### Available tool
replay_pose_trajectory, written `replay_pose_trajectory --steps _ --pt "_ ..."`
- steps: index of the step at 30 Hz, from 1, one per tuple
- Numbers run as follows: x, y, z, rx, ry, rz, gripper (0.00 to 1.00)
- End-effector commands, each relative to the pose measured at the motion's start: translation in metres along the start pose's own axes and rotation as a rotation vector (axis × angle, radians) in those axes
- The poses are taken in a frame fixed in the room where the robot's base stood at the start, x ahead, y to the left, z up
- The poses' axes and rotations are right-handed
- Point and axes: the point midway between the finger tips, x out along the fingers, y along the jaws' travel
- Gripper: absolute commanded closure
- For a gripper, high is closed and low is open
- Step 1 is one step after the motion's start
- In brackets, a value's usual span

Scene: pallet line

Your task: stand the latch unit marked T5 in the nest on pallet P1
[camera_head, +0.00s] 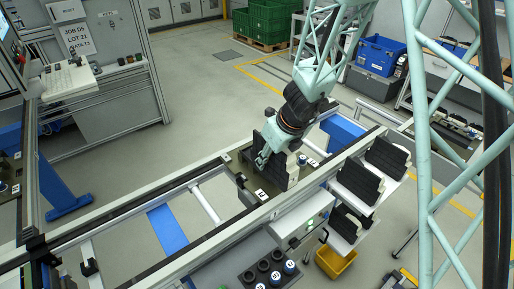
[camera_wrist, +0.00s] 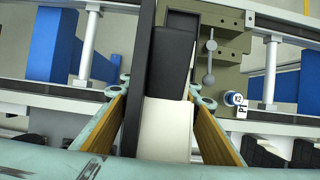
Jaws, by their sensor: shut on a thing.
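My gripper (camera_head: 264,160) is down at the olive pallet (camera_wrist: 228,62) on the line. In the wrist view its two fingers (camera_wrist: 158,95) close from both sides on a black-and-white latch unit (camera_wrist: 166,118). No T5 mark is readable on it. In the head view a tall black ribbed piece (camera_head: 280,152) stands beside the gripper and partly hides the pallet. The P1 tag (camera_wrist: 241,112) is at the pallet's edge. The nest is not clearly visible, and I cannot tell whether the unit touches it.
A small blue-and-white cylinder (camera_wrist: 233,98) is beside the tag. Black ribbed pieces (camera_head: 357,182) stand on the right side of the line. Several round parts (camera_head: 270,270) stand in a dark holder in front. A yellow bin (camera_head: 335,262) is below. Line rails (camera_head: 180,185) run past.

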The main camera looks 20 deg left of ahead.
Motion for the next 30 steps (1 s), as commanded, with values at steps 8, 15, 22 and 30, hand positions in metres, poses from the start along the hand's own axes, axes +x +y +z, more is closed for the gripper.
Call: replay_pose_trajectory --steps 8,15,22,30 --pt "0.012 -0.008 0.027 -0.002 0.000 0.001 0.86" --pt "0.024 -0.015 0.050 -0.001 -0.001 0.000 0.86" --pt "0.034 -0.022 0.070 -0.001 -0.001 0.000 0.86" --pt "0.046 -0.028 0.090 -0.001 0.000 0.001 0.86"
